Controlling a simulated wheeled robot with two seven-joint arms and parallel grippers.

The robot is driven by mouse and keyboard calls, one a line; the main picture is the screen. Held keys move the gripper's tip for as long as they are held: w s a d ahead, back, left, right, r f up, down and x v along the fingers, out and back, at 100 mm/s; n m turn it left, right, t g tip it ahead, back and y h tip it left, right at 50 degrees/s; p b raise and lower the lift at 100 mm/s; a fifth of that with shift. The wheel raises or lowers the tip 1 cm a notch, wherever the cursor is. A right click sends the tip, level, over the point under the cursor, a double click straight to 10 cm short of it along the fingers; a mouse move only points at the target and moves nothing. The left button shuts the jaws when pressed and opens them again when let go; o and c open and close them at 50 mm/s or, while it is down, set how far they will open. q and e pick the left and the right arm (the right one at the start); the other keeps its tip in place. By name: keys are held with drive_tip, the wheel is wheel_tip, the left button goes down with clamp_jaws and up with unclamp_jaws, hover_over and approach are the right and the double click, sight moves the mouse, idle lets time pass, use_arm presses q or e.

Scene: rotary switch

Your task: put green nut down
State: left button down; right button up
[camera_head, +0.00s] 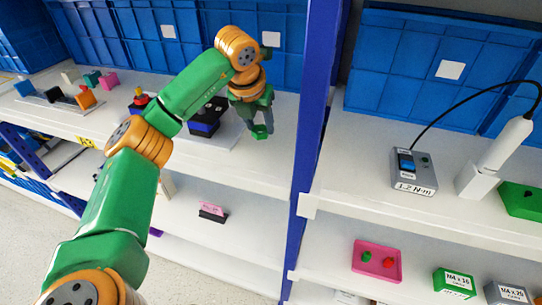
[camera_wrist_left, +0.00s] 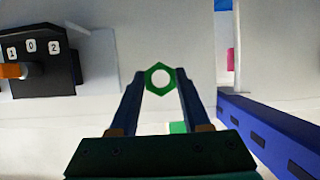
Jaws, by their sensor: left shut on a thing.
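The green nut (camera_wrist_left: 149,80) is a hexagonal ring with an open hole. In the left wrist view it sits between the two fingertips of my left gripper (camera_wrist_left: 160,84), which is shut on it. In the head view my left gripper (camera_head: 262,130) points down over the upper left shelf, with the green nut at its tips. The gap between nut and shelf is hard to judge. My right gripper is not in view.
A black switch box (camera_wrist_left: 40,60) marked 1, 0, 2 stands left of the gripper. A blue upright post (camera_head: 318,100) stands to its right. On the lower right shelf is a pink tray (camera_head: 362,270) with small green and red pieces. Blue bins (camera_head: 440,60) line the back.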

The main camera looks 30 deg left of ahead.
sight(262, 149)
use_arm(q)
drive_tip(key=x, duration=0.2)
drive_tip(key=s+x, duration=0.1)
drive_tip(key=x, duration=0.2)
drive_tip(key=shift+f+p, duration=0.4)
drive_tip(key=shift+f, duration=0.05)
drive_tip(key=shift+s+f, duration=0.15)
drive_tip(key=shift+s, duration=0.1)
drive_tip(key=shift+s+d, duration=0.15)
drive_tip(key=shift+c, duration=1.8)
unclamp_jaws()
drive_tip(key=shift+w+f, duration=0.2)
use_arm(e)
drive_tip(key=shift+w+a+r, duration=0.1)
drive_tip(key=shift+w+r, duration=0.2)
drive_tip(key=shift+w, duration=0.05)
use_arm(q)
drive_tip(key=shift+s+r, duration=0.1)
